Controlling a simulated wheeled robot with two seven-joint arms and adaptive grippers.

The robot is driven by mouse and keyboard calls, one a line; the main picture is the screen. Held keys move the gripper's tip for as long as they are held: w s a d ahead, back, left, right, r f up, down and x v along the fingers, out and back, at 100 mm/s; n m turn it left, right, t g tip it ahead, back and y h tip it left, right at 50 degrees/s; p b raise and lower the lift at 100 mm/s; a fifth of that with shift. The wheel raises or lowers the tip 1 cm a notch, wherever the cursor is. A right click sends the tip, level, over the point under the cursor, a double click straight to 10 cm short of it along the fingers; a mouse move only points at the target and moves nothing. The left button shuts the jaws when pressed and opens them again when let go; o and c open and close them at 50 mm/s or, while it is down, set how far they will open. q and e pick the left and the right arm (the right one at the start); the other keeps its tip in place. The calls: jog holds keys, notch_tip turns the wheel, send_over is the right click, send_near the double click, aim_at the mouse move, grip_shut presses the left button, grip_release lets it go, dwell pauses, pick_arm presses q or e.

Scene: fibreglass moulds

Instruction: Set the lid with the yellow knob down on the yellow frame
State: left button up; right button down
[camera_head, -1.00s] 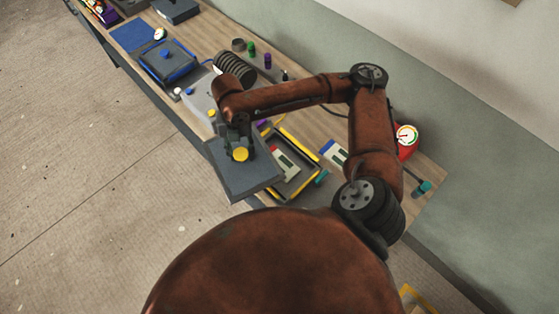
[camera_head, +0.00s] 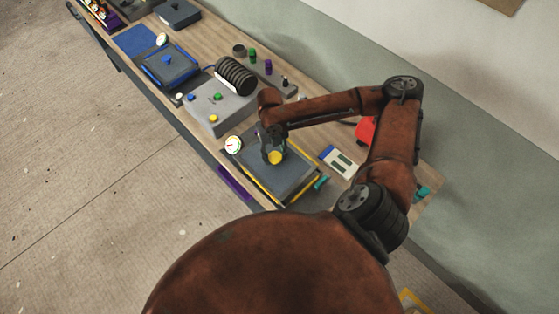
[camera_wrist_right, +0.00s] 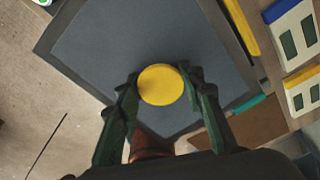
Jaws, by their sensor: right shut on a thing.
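The grey lid (camera_head: 292,172) has a round yellow knob (camera_head: 275,158) on top. My right gripper (camera_head: 270,150) is shut on the knob, with a finger on each side of it in the wrist view (camera_wrist_right: 160,85). The lid lies over the yellow frame (camera_head: 304,189) and hides its inside. Yellow edges of the frame show along the lid's near and right sides. A yellow bar (camera_wrist_right: 241,27) also shows beside the lid in the wrist view. I cannot tell whether the lid touches the frame. My left gripper is not in view.
A white-and-blue device (camera_head: 338,161) lies right of the frame. A grey box with coloured knobs (camera_head: 222,107) and a dial (camera_head: 233,145) are close on the left. A red object (camera_head: 366,130) stands behind my right arm. The table's front edge is close.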

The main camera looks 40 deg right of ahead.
aim_at(280, 161)
jog(key=shift+s+d+f, duration=0.2)
jog(key=shift+d+f, duration=0.8)
jog(key=shift+f, duration=0.1)
notch_tip(280, 161, down, 3)
jog(key=shift+d+f, duration=0.1)
jog(key=shift+f, duration=0.1)
jog(key=c, duration=1.3)
grip_release()
jog(key=shift+r, duration=0.1)
jog(key=r, duration=0.4)
jog(key=w+r, duration=0.1)
jog(key=r, duration=0.6)
jog(key=shift+w+d+r, duration=0.15)
jog(key=shift+d+r, duration=0.05)
jog(key=shift+r, duration=0.2)
